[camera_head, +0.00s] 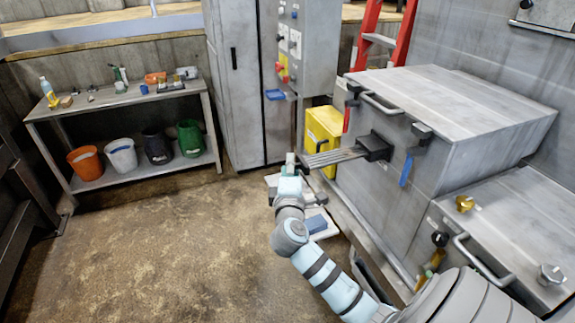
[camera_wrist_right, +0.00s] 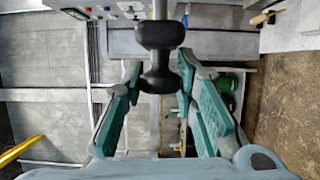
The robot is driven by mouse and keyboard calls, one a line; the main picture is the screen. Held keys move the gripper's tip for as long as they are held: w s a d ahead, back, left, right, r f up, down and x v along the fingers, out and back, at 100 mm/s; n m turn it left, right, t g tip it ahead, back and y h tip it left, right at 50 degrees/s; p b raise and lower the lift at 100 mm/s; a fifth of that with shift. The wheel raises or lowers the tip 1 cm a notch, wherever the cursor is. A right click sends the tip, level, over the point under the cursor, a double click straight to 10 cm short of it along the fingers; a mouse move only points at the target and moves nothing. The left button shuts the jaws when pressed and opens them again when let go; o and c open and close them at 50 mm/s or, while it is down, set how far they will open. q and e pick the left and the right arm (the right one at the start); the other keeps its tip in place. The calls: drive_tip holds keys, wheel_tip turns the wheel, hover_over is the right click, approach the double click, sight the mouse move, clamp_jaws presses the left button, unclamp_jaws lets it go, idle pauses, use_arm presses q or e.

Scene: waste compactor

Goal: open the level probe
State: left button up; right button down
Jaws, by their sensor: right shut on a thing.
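In the right wrist view, a black spool-shaped knob (camera_wrist_right: 159,70) on a thin grey rod sits between the fingertips of my right gripper (camera_wrist_right: 160,78). The gripper is shut on this knob, which I take to be the level probe's handle. In the head view, my right gripper (camera_head: 290,168) is at the near end of several grey metal bars (camera_head: 335,157). The bars stick out from a black block (camera_head: 375,147) on the compactor's front. The knob itself cannot be made out there. My left gripper is not in view.
The grey compactor (camera_head: 480,95) stands at the right with a blue-handled lever (camera_head: 406,170) on its front. A yellow box (camera_head: 323,132) stands behind the bars. A workbench (camera_head: 115,98) with buckets below is at the left. The floor between is clear.

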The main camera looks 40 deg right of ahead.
drive_tip(key=shift+f, duration=0.1)
drive_tip(key=c, duration=1.3)
unclamp_jaws()
drive_tip(key=shift+a, duration=0.1)
drive_tip(key=v, duration=1.2)
